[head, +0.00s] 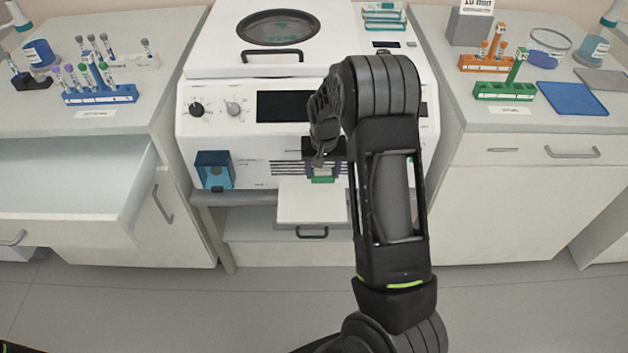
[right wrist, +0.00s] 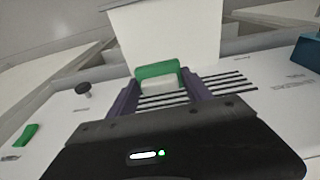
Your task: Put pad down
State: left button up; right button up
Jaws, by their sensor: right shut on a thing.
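A white, flat, square pad (head: 312,204) with a green grip (head: 323,180) is in front of the white machine. My right gripper (head: 322,170) reaches over from the right and is shut on the green grip. In the right wrist view the pad (right wrist: 168,35) extends out beyond the fingertips, and the green grip (right wrist: 157,71) with a pale block lies between the purple fingers. The pad looks held in the air in front of the machine's vents; its underside is hidden. My left gripper is not in view.
The white machine (head: 225,130) stands between two counters. A teal box (head: 213,170) is on its front left. The left counter has an open drawer (head: 75,185) and tube racks (head: 100,95). The right counter holds racks (head: 505,90) and a blue mat (head: 572,98). The floor in front is clear.

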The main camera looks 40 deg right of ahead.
jog(key=a+n, duration=0.1)
jog(key=a, duration=0.3)
jog(key=a+n, duration=0.1)
jog(key=a, duration=0.4)
jog(key=a+f+n, duration=0.1)
jog(key=a, duration=0.4)
jog(key=shift+w+n+y, duration=0.3)
jog(key=shift+w, duration=0.05)
jog(key=s+a+n, duration=0.3)
jog(key=a, duration=0.8)
jog(key=shift+s+a+f+n, duration=0.15)
jog(key=shift+a+f+n, duration=0.15)
jog(key=shift+a+f, duration=0.1)
